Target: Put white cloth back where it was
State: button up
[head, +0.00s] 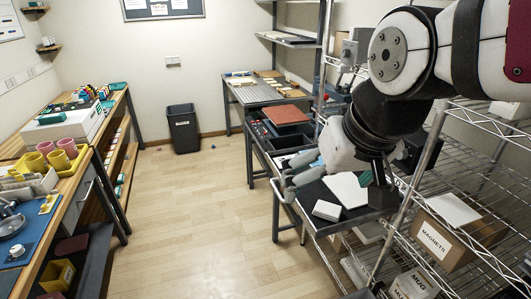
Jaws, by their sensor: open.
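A flat white piece (349,192), which looks like the white cloth, lies on the dark-topped bench (318,191) at the right in the head view. Part of it is hidden behind my gripper. My gripper (332,178) hangs from the arm over this bench, close to the white piece, with its fingers apart. I see nothing held between them. I cannot tell whether the fingers touch the white piece.
A small white box (326,210) sits beside the white piece. A wire rack (470,160) with a MAGNETS carton (440,238) stands close on the right. A black bin (183,130) stands at the back. Mugs (57,158) stand on the left bench. The middle floor is clear.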

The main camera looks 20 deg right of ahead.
jog(key=shift+n, duration=0.7)
jog(key=s, duration=0.1)
jog(key=s+a, duration=0.1)
jog(key=s, duration=0.3)
jog(key=shift+s+a+r, duration=0.2)
jog(key=shift+r, duration=0.1)
jog(key=shift+c, duration=0.3)
